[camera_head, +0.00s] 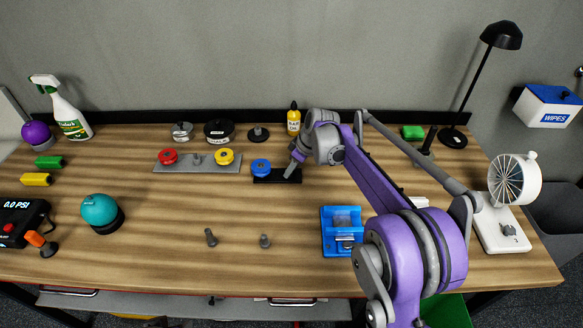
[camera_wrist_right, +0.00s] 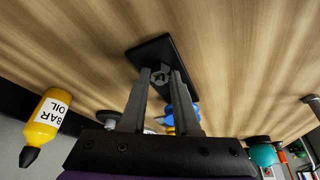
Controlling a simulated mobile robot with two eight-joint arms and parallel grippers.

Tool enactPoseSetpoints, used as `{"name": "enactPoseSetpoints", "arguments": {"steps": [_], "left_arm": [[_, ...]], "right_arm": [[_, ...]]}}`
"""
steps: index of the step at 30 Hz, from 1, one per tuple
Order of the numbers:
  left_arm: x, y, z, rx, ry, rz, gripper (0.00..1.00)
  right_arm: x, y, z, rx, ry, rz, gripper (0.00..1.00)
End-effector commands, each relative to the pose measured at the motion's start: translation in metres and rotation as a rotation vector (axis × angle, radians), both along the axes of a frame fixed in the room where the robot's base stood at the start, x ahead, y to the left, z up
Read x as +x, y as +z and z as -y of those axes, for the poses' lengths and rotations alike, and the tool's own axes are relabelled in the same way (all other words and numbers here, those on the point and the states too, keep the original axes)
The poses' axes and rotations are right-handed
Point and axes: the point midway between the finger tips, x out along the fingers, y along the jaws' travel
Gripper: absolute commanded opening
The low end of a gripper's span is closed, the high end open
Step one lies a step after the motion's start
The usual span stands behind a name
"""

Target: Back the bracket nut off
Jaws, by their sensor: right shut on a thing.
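A black bracket plate (camera_head: 270,178) lies on the bench, with a blue knob (camera_head: 261,165) at its left end. My right gripper (camera_head: 289,172) reaches down to the plate's right end, and its jaws hide what is there. In the right wrist view a small grey nut (camera_wrist_right: 160,75) shows on the black plate (camera_wrist_right: 150,50). The right gripper (camera_wrist_right: 161,78) is shut on this nut, with one finger on each side. The blue knob (camera_wrist_right: 183,118) is partly hidden behind a finger there. My left gripper is not in view.
A grey plate (camera_head: 197,168) with red and yellow knobs lies left of the bracket. A yellow oil bottle (camera_head: 293,118) stands behind my right gripper. A blue fixture (camera_head: 342,247) and two loose bolts (camera_head: 211,238) sit nearer the front.

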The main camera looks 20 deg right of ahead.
Motion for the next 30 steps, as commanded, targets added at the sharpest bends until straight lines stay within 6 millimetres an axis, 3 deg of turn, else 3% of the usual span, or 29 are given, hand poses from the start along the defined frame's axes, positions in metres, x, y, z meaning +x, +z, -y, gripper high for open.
{"name": "enactPoseSetpoints", "arguments": {"steps": [17, 18, 22, 30], "left_arm": [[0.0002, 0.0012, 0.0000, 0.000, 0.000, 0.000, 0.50], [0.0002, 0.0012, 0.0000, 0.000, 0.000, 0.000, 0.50], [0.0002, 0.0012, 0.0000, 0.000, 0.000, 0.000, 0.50], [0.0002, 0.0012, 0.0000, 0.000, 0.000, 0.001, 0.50]], "right_arm": [[0.0001, 0.0000, 0.0006, -0.001, 0.035, 0.000, 0.00], [0.0001, -0.0001, 0.0006, -0.001, 0.035, 0.000, 0.35], [0.0002, -0.0001, 0.0005, -0.001, 0.035, -0.001, 0.59], [0.0002, 0.0001, 0.0005, -0.001, 0.035, -0.001, 0.60]]}}
